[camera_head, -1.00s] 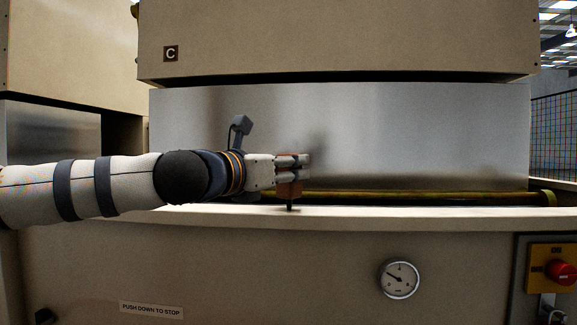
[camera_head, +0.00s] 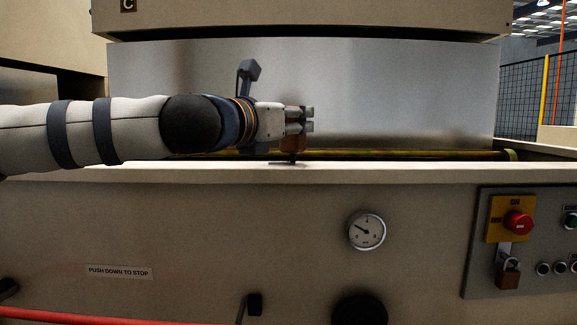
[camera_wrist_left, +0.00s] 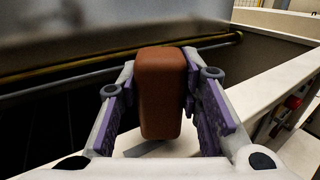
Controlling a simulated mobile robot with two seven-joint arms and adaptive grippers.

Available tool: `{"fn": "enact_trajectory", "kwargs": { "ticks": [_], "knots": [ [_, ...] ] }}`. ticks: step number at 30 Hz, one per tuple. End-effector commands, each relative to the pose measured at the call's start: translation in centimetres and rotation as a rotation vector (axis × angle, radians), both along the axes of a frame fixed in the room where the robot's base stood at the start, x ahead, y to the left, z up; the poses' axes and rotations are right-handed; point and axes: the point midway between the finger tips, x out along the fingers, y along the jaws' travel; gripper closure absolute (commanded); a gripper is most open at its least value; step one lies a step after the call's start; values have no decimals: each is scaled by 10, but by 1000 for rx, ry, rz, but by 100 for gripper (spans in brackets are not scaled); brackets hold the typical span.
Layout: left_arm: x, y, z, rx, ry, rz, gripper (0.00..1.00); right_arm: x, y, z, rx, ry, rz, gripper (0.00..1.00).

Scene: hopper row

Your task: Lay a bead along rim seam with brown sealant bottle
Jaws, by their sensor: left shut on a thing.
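My left gripper (camera_head: 300,122) is shut on the brown sealant bottle (camera_head: 293,144), which also shows large between the fingers in the left wrist view (camera_wrist_left: 162,90). The bottle is held nozzle down. Its dark tip is at the pale rim (camera_head: 400,172) of the hopper; I cannot tell whether it touches. The rim also shows in the left wrist view (camera_wrist_left: 270,85). I cannot make out a bead or the seam line itself. My right gripper is not in view.
A yellowish bar (camera_head: 420,154) runs behind the rim, before a metal panel (camera_head: 400,90). The front wall carries a round gauge (camera_head: 367,230), a red button (camera_head: 517,222) and a padlock (camera_head: 508,273). A red rail (camera_head: 100,317) crosses the lower left.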

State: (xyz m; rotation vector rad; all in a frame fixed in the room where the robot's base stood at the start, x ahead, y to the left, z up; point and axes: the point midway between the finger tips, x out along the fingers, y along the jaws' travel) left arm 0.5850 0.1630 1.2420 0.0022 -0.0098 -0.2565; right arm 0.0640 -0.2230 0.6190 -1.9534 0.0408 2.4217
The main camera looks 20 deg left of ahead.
Motion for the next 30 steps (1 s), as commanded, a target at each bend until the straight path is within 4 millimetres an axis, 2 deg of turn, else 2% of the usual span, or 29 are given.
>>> {"fn": "enact_trajectory", "kwargs": {
  "ticks": [1,6,16,24,30],
  "knots": [
    [4,-7,-5,2,8,-3,100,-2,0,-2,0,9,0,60],
    [7,-21,-4,2,6,-1,100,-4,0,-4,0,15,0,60],
    [8,-24,-3,1,5,-1,100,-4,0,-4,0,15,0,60],
    [15,-48,-3,2,6,-2,100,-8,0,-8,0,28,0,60],
    [15,-49,-2,1,4,0,100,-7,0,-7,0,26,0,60]
  ]
}}
